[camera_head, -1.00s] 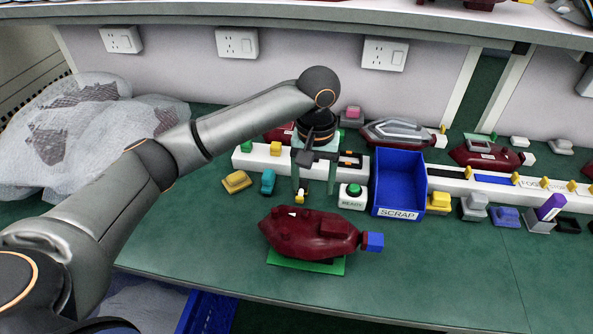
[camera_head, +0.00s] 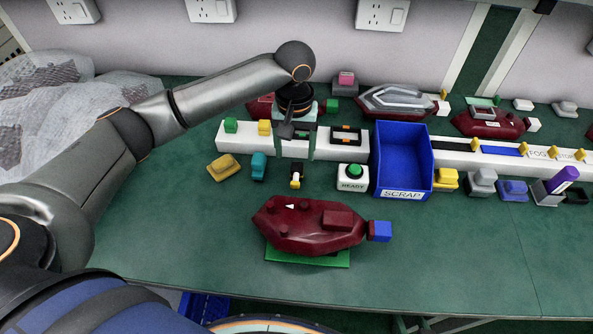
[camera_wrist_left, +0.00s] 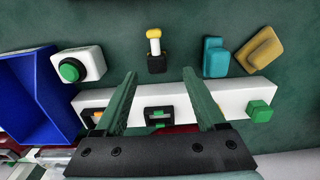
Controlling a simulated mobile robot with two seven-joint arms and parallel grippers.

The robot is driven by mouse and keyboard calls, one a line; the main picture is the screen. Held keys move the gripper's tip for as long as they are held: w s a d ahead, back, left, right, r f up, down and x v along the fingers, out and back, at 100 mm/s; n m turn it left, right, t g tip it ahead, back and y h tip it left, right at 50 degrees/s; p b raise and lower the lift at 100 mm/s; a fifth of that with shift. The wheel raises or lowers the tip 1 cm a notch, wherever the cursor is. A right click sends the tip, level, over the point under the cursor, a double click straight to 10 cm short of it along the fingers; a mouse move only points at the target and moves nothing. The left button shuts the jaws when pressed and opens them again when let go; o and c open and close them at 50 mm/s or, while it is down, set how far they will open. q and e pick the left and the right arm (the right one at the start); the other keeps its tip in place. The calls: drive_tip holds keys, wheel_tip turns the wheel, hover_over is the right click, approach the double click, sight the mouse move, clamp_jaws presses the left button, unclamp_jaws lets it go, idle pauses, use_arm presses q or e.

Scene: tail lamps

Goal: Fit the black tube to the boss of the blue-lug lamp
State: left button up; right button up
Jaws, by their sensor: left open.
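The blue-lug lamp (camera_head: 290,226) is a dark red housing with a blue lug (camera_head: 380,231) at its right end. It lies on a green pad (camera_head: 290,257) at the front, with small raised round parts and a block on top. I cannot tell for certain which piece is the black tube. My left gripper (camera_head: 297,150) is open and empty over the white rail, behind that small piece; its fingers also show in the left wrist view (camera_wrist_left: 160,88).
The white rail (camera_head: 240,138) carries green and yellow blocks and dark slotted frames. A green READY button (camera_head: 353,176) and a blue SCRAP bin (camera_head: 403,165) stand right of the gripper. Yellow (camera_head: 225,166) and teal (camera_head: 259,166) pieces lie left. The front right bench is clear.

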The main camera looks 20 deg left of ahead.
sight(297, 168)
use_arm(q)
drive_tip(key=f, duration=0.4)
drive_tip(key=f+b, duration=0.1)
drive_tip(key=f, duration=0.1)
drive_tip(key=shift+s+d+f, duration=0.15)
drive_tip(key=shift+d+f, duration=0.1)
drive_tip(key=shift+f, duration=0.15)
clamp_jaws()
